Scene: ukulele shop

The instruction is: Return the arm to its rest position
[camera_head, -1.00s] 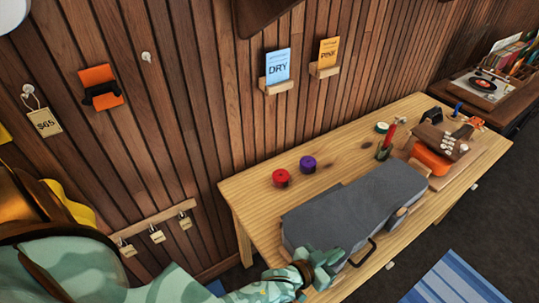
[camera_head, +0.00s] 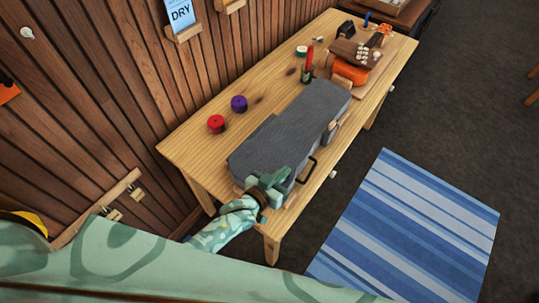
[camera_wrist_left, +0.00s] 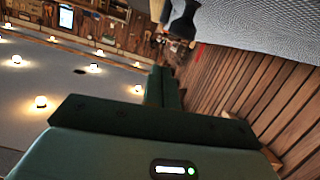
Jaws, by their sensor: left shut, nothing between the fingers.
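My left gripper (camera_head: 268,190) is shut and empty at the near end of the long grey case (camera_head: 290,130) on the wooden table. It overlaps the case's near corner in the head view; I cannot tell whether they touch. My green patterned left arm reaches in from the lower left. In the left wrist view, the dark green fingers (camera_wrist_left: 158,88) are together, and a grey textured surface, likely the case, fills the upper right. My right gripper is not in view.
The wooden table (camera_head: 190,142) carries a red roll (camera_head: 216,123), a purple roll (camera_head: 239,103) and an orange item (camera_head: 350,72) at its far end. A black handle (camera_head: 307,171) sticks out at the case's front. A blue striped rug (camera_head: 410,225) lies on open dark floor to the right.

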